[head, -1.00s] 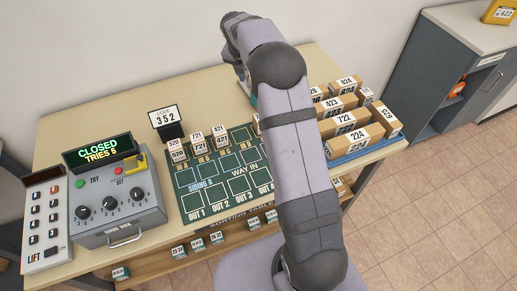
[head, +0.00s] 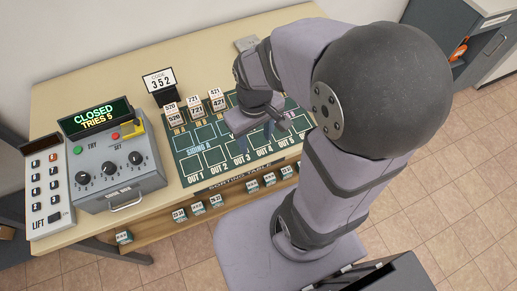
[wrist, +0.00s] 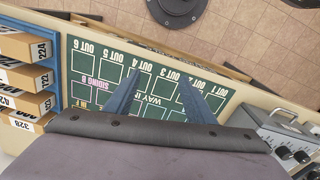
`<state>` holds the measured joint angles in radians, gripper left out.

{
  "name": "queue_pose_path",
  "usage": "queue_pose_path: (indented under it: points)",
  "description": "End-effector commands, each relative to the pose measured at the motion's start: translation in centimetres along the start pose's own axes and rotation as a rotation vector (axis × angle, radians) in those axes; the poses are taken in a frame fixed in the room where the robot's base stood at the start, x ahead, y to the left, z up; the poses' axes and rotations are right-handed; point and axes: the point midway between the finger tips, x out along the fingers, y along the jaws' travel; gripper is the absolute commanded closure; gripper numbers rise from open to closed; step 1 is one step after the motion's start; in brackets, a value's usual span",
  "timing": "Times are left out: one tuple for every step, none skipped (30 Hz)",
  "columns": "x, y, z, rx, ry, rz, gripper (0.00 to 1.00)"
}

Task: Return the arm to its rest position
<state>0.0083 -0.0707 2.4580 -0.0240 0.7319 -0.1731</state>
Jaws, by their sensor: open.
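My gripper (head: 262,128) is over the right part of the green sorting mat (head: 196,164) in the head view. In the wrist view its two blue fingers (wrist: 168,98) are spread apart with nothing between them. The mat (wrist: 150,68) shows below them with its OUT cells, SIDING B and WAY IN. My arm is folded back toward its base and hides the table's right side in the head view.
A grey dial box (head: 112,160) reading CLOSED, TRIES 5 stands at left beside the LIFT panel (head: 45,190). Small numbered blocks (head: 196,108) stand at the mat's back edge. Boxes (wrist: 28,77) sit in a blue tray (wrist: 54,60).

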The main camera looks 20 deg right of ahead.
Motion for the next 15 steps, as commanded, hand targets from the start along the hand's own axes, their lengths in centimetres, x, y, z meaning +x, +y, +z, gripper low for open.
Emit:
queue_pose_path:
  points:
    - [0.2,-0.4,1.1,0.057,-0.005,-0.007,0.5]
    - [0.3,-0.6,1.6,0.088,-0.009,-0.01,0.5]
    - [0.5,-0.8,2.1,0.121,-0.011,-0.012,0.5]
    - [0.6,-0.9,2.5,0.141,-0.014,-0.014,0.5]
    - [0.6,-1.0,2.7,0.157,-0.016,-0.015,0.5]
    - [0.7,-1.1,2.9,0.172,-0.018,-0.016,0.5]
    - [0.7,-1.2,3.0,0.179,-0.019,-0.017,0.5]
    - [0.7,-1.2,3.1,0.185,-0.02,-0.017,0.5]
    - [0.7,-1.2,3.2,0.189,-0.02,-0.017,0.5]
    - [0.7,-1.2,3.2,0.189,-0.02,-0.018,0.5]
    - [0.7,-1.2,3.2,0.189,-0.02,-0.017,0.5]
    - [0.7,-1.2,3.2,0.189,-0.021,-0.017,0.5]
    - [0.7,-1.2,3.1,0.188,-0.021,-0.017,0.5]
    - [0.7,-1.2,3.1,0.188,-0.021,-0.017,0.5]
    - [0.7,-1.2,3.1,0.187,-0.021,-0.017,0.5]
